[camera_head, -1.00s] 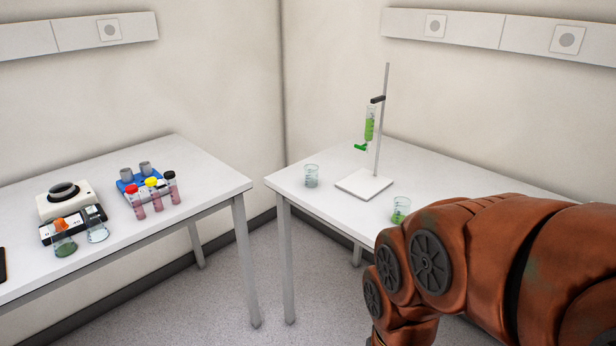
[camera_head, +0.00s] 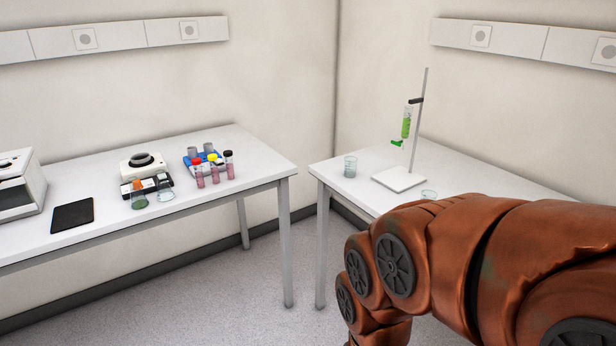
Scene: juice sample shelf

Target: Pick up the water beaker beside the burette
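The burette (camera_head: 406,122), filled with green liquid, hangs on a stand with a thin rod and a white base plate (camera_head: 399,180) on the right table. A small clear beaker (camera_head: 350,167) with a pale, watery look stands left of the stand, near the table's left end. A second beaker (camera_head: 429,194) stands in front of the stand to the right; my arm hides most of it. My orange arm fills the lower right, but my gripper is out of the picture.
The right table (camera_head: 333,183) stands across a floor gap from the left table (camera_head: 120,217). The left table holds a tube rack (camera_head: 190,165), tubes, a white device (camera_head: 140,166), a flask (camera_head: 139,197), another beaker (camera_head: 166,190) and a black pad (camera_head: 72,215).

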